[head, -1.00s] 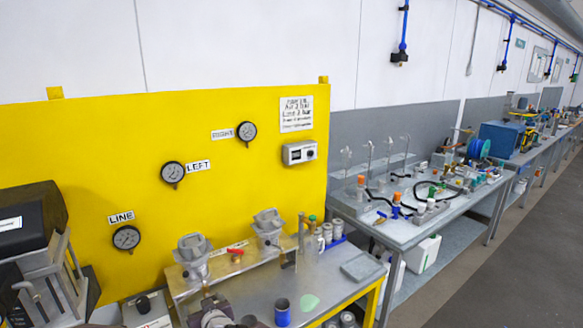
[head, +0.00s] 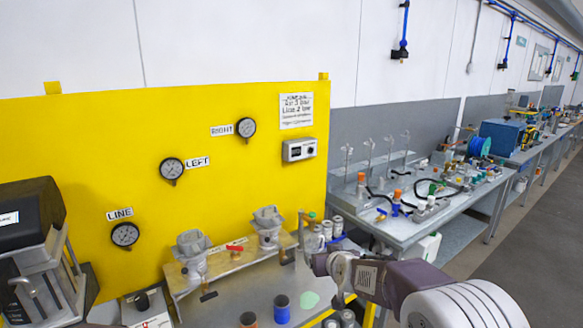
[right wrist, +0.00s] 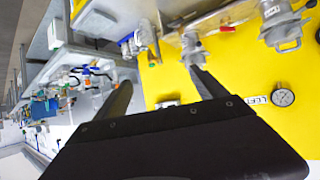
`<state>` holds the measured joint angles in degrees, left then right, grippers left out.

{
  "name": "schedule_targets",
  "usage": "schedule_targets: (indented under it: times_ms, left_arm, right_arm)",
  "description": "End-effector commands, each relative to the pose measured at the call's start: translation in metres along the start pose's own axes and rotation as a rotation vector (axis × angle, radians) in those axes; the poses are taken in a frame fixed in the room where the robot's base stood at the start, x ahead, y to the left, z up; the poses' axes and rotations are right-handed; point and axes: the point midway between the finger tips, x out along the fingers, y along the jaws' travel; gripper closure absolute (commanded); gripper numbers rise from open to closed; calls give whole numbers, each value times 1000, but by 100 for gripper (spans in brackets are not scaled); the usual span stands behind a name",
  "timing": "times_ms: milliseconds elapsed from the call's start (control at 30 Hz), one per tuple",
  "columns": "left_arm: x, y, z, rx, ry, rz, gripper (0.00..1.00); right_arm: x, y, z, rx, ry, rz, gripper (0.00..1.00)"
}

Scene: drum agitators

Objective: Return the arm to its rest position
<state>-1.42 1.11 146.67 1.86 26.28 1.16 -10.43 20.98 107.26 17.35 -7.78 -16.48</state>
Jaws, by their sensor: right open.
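My right arm (head: 405,280) comes in from the lower right in the head view. Its wrist (head: 340,272) is over the right part of the steel bench. In the right wrist view my right gripper (right wrist: 160,90) is open, with two dark fingers apart and nothing between them. The fingers are hard to make out in the head view. My left gripper is not in view.
Two grey clamp-like units (head: 191,255) (head: 268,228) stand on a shelf before the yellow panel (head: 80,150) with its gauges. A blue cup (head: 282,308) and brown cup (head: 248,320) are near the front. Floor at right is clear.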

Motion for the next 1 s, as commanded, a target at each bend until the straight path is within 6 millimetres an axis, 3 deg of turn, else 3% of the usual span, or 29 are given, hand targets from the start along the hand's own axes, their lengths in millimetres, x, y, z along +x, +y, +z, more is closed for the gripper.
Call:
schedule_targets:
  times_ms: [33,133,300,400,500,567,1000]
  left_arm:
    - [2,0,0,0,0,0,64]
    - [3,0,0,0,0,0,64]
    - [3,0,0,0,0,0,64]
    - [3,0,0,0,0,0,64]
    - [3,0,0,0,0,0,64]
    - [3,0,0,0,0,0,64]
    - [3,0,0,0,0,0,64]
  right_arm:
    - [-26,24,31,20,-84,24,18]
    - [-76,47,108,58,-289,46,18]
    - [-151,43,230,97,-633,45,18]
    - [-182,38,278,109,-792,44,18]
    - [-202,36,301,126,-892,51,18]
    - [-208,35,306,143,-927,60,18]
    - [-208,34,306,160,-929,66,18]
